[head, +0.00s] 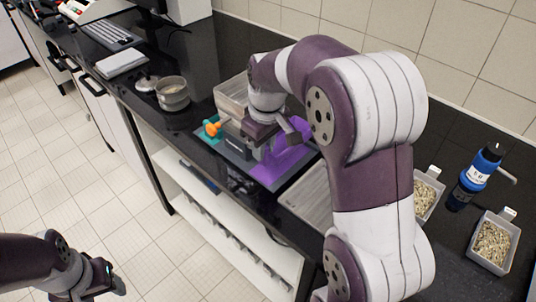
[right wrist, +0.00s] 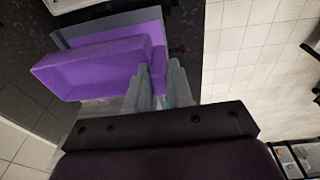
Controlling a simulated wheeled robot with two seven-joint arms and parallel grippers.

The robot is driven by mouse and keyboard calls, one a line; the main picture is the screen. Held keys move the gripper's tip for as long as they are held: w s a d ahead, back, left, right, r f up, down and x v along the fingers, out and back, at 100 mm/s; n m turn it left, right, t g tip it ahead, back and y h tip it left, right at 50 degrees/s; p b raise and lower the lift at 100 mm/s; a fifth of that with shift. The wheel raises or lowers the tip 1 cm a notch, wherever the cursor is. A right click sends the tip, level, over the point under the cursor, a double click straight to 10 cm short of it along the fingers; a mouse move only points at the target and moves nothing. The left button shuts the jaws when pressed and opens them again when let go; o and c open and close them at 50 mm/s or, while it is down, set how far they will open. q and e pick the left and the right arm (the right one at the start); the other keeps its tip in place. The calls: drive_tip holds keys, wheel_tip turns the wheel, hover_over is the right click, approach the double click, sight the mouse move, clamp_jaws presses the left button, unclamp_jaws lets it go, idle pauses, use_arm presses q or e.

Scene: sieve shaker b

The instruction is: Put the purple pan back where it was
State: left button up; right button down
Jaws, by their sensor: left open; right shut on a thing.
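The purple pan (right wrist: 95,68) is a shallow box in the right wrist view, just beyond my fingers. My right gripper (right wrist: 160,80) is shut on its near edge; the exact grip is partly hidden by the fingers. Behind the pan lies a purple patch with a grey-blue border (right wrist: 120,35). In the head view the purple pan (head: 288,150) is partly hidden by my right gripper (head: 270,140), over a mat on the dark counter. Whether the pan touches the mat cannot be told. My left gripper (head: 105,278) is open and empty, low over the floor.
An orange and teal item (head: 212,128) lies left of the pan. A clear bin (head: 232,97) is behind, a round metal sieve (head: 173,93) further left. A shallow tray (head: 308,200) is to the right. Grain tubs (head: 492,242) and a blue bottle (head: 474,178) stand at far right.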

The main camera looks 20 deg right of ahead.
drive_tip(key=w, duration=0.1)
drive_tip(key=d+f, duration=0.1)
drive_tip(key=w, duration=0.1)
drive_tip(key=shift+w+d+f, duration=0.3)
drive_tip(key=shift+w+d, duration=0.05)
drive_tip(key=f, duration=0.3)
drive_tip(key=shift+s+a+f, duration=0.1)
drive_tip(key=shift+s, duration=0.15)
drive_tip(key=shift+w+f, duration=0.2)
drive_tip(key=shift+f, duration=0.2)
use_arm(q)
drive_tip(key=shift+w+d+r, duration=0.1)
drive_tip(key=shift+w+r, duration=0.05)
drive_tip(key=shift+r, duration=0.05)
use_arm(e)
drive_tip(key=shift+s+f, duration=0.1)
drive_tip(key=shift+f, duration=0.05)
use_arm(q)
drive_tip(key=shift+f, duration=0.1)
use_arm(e)
drive_tip(key=shift+f, duration=0.1)
drive_tip(key=shift+f, duration=0.2)
drive_tip(key=c, duration=1)
unclamp_jaws()
